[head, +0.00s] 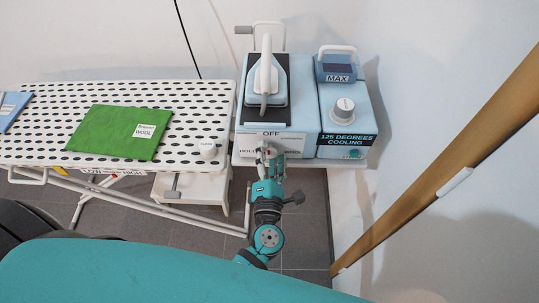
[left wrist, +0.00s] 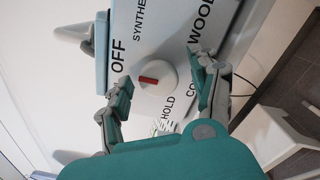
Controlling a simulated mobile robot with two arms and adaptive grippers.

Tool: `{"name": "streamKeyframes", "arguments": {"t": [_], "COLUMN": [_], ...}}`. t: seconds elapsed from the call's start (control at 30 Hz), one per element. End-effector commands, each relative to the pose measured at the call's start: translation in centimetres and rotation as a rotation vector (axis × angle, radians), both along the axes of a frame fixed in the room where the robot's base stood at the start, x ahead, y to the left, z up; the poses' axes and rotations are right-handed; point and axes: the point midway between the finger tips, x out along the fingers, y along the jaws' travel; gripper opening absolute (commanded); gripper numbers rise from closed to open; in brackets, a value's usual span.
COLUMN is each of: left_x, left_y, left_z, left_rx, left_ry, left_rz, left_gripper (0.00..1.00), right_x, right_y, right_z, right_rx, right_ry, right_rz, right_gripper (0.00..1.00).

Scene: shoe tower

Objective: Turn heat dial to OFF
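The heat dial (left wrist: 160,82) is a round white knob with a red bar across its face, on the pale front panel (left wrist: 140,30) of the ironing station. In the left wrist view, the words OFF, HOLD, SYNTHE… and others surround it. The exact label the red bar points at is hard to tell. My left gripper (left wrist: 155,72) is open, one finger on each side of the dial, with gaps visible between fingers and knob. In the head view my left gripper (head: 268,158) is at the station's front, covering the dial. My right gripper is not in view.
An iron (head: 267,78) stands on the station. A blue unit with a white knob (head: 343,110) and a MAX screen sits to the right. A perforated ironing board (head: 185,95) with a green cloth (head: 119,133) is on the left.

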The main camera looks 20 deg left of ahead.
Motion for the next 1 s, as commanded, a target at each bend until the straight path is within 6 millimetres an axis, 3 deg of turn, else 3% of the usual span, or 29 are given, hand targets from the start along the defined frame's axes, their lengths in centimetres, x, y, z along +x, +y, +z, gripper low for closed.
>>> {"name": "streamKeyframes", "arguments": {"t": [0.27,0.37,0.7,1.0], "left_x": [-0.5,-1.7,-8.6,-11.4], "left_y": [-0.1,-0.5,-2.4,-3.3], "left_z": [0.1,0.0,0.0,0.1], "left_rx": [0.001,0.001,0.002,0.000], "left_ry": [-0.001,0.001,0.003,-0.001], "left_rz": [0.000,-0.001,-0.002,0.000], "left_gripper": [0.62,0.62,0.62,0.62], "right_x": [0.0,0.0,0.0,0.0], "right_y": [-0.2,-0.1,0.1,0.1], "right_z": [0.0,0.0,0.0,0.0], "right_rx": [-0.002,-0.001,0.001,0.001], "right_ry": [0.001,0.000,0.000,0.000], "right_rz": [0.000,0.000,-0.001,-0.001], "right_gripper": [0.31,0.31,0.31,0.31]}}
